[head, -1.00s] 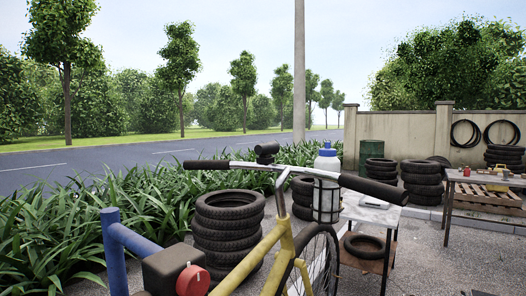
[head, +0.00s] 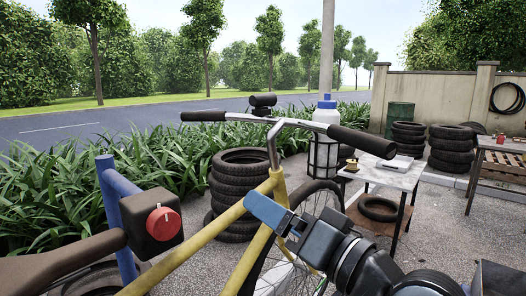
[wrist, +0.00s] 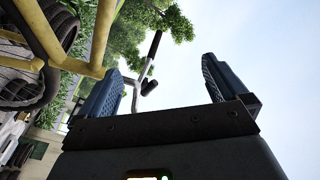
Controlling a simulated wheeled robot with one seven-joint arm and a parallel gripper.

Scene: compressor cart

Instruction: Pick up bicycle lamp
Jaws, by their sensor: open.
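The bicycle lamp (head: 263,100) looks like a short black cylinder mounted above the handlebar of the yellow bicycle (head: 206,243), near the middle of the bar. In the wrist view, a small dark shape on the bar between my fingers appears to be the lamp (wrist: 149,88). My gripper (head: 268,213) has blue fingers and is in front of the yellow frame in the head view, below the lamp and apart from it. In the wrist view my gripper (wrist: 165,84) is open with nothing between the fingertips; the lamp lies beyond them.
The handlebar (head: 233,117) has black grips at both ends. A blue stand post (head: 107,205) with a red-knobbed box (head: 161,221) is at left.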

